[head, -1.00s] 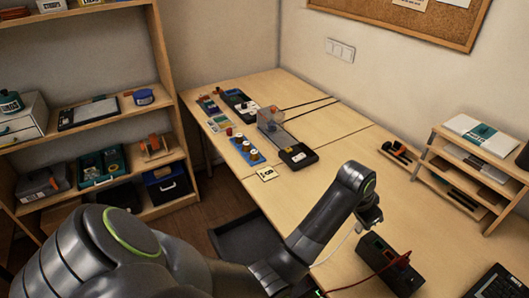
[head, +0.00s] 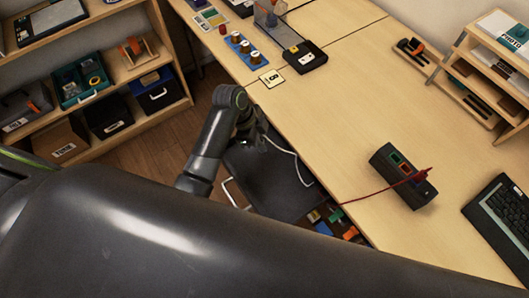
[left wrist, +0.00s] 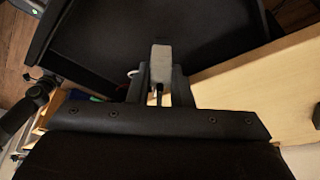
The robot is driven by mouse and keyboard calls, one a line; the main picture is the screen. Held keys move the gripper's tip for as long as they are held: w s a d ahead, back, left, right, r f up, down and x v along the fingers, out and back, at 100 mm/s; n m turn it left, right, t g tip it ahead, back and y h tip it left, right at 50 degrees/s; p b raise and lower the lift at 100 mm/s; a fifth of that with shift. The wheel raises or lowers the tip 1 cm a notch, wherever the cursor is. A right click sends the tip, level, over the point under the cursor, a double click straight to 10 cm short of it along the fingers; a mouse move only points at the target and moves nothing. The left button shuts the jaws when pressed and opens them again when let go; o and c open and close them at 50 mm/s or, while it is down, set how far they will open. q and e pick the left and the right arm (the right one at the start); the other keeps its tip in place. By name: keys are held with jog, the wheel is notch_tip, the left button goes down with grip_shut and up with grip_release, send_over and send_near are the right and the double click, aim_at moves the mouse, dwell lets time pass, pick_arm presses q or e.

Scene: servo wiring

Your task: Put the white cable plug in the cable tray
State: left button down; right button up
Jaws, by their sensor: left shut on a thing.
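My left gripper (head: 258,132) is over the near left edge of the desk, above a black tray (head: 268,185) set lower beside the desk. In the left wrist view, my left gripper (left wrist: 160,85) is shut on the pale grey-white cable plug (left wrist: 160,57), with the black cable tray (left wrist: 210,25) behind and below it. The plug looks apart from the tray, though its exact height is hard to tell. A white cable (head: 296,160) hangs from the gripper and curves down over the tray. In the head view the plug is hidden by the gripper. My right gripper is not in view.
A black box (head: 405,178) with a red cable stands on the desk (head: 350,110). A keyboard (head: 503,215) is at right. Drawers of coloured items show below the desk edge.

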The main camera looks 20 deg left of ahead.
pick_arm(q)
notch_tip(320, 180, down, 3)
jog(key=shift+r, duration=0.2)
notch_tip(320, 180, down, 4)
jog(key=shift+f, duration=0.1)
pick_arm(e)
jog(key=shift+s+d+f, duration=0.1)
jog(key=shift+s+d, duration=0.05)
pick_arm(q)
jog(key=shift+f, duration=0.1)
jog(key=c, duration=1.3)
grip_release()
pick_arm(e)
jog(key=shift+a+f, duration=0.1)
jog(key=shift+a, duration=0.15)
